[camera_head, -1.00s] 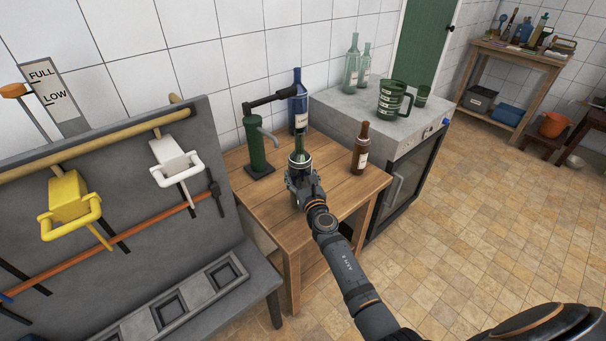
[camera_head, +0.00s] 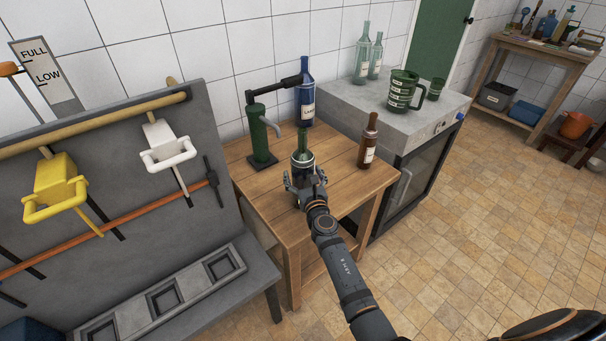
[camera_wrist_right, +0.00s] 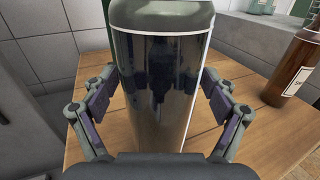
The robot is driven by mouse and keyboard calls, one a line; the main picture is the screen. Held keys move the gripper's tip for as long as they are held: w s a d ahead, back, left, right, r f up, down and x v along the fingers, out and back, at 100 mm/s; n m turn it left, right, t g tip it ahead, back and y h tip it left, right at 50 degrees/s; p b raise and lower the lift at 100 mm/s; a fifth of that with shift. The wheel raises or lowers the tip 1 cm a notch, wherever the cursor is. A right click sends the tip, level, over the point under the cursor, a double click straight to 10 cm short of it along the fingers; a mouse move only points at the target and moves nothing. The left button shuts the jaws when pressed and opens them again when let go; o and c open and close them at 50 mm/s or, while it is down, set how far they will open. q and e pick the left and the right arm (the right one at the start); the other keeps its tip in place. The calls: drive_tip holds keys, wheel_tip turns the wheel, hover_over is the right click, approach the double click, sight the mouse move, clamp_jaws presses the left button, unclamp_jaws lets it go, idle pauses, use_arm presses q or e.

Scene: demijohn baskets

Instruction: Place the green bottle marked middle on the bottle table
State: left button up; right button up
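The green bottle (camera_head: 303,141) stands upright on the wooden bottle table (camera_head: 340,193), near its middle. Its lower part shows large in the right wrist view (camera_wrist_right: 160,85), with a shiny dark band below green glass. Any "middle" marking cannot be read. My right gripper (camera_head: 305,184) is open around the bottle, one finger on each side. In the wrist view (camera_wrist_right: 158,102) the finger pads appear slightly apart from the glass. My left gripper is out of view.
A brown bottle (camera_head: 368,142) stands right of the green one. A blue bottle (camera_head: 305,95) and a green pump (camera_head: 260,136) are behind. A grey-topped cabinet (camera_head: 428,125) with clear bottles and a green jug (camera_head: 402,91) adjoins at right.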

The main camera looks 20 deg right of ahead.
drive_tip(key=shift+s, duration=0.35)
drive_tip(key=s, duration=1.1)
drive_tip(key=shift+s+a, duration=0.15)
drive_tip(key=shift+a, duration=0.15)
